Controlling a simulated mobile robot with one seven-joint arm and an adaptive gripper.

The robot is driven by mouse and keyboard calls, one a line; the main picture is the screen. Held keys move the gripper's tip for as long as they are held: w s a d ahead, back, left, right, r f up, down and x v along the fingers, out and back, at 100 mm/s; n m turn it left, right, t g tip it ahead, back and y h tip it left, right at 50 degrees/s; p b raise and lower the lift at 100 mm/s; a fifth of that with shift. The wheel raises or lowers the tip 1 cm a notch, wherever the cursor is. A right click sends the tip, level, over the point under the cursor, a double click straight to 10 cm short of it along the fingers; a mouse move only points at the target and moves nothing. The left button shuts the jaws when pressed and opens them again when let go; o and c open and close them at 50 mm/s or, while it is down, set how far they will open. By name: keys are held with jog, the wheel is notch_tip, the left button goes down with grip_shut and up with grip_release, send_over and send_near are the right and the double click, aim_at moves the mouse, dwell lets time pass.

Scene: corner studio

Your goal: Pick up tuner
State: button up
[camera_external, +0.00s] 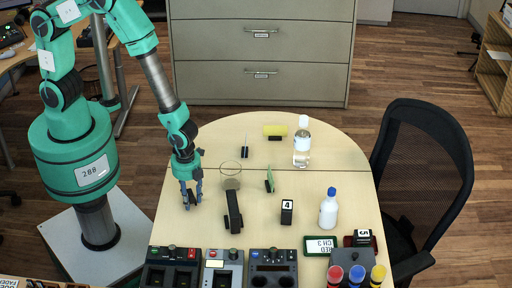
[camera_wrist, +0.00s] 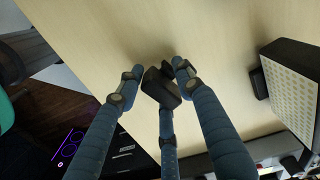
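A small black object that looks like the tuner (camera_wrist: 161,87) is on the light wooden table between my fingertips in the wrist view. Its shape is blocky, with a darker clip-like part at its upper right. My gripper (camera_wrist: 158,70) has its blue fingers spread around it, one on each side and one below. The fingertips are close to it, and I cannot tell whether they touch. In the external view my gripper (camera_external: 191,204) points down at the table's left side, and the fingers mostly hide the object.
A black upright panel device (camera_external: 234,212) stands just right of my gripper; its lit-dot face (camera_wrist: 292,82) shows in the wrist view. A numbered black block (camera_external: 287,212), a white bottle (camera_external: 328,209) and a clear bottle (camera_external: 302,146) stand farther right. Control boxes (camera_external: 222,270) line the front edge.

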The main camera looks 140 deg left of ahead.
aim_at(190, 192)
jog(key=shift+c, duration=0.8)
jog(key=shift+r, duration=0.75)
notch_tip(190, 192, up, 2)
jog(key=shift+r+p, duration=0.15)
jog(key=shift+p, duration=0.45)
jog(key=s+d+p, duration=0.1)
jog(key=s+d, duration=0.2)
jog(key=s, duration=0.4)
jog(key=s+d+r+p, duration=0.1)
jog(key=s+d, duration=0.2)
jog(key=s, duration=0.4)
jog(key=shift+s+d, duration=0.3)
jog(key=shift+d, duration=0.05)
jog(key=shift+w+r, duration=0.1)
jog(key=shift+r, duration=0.05)
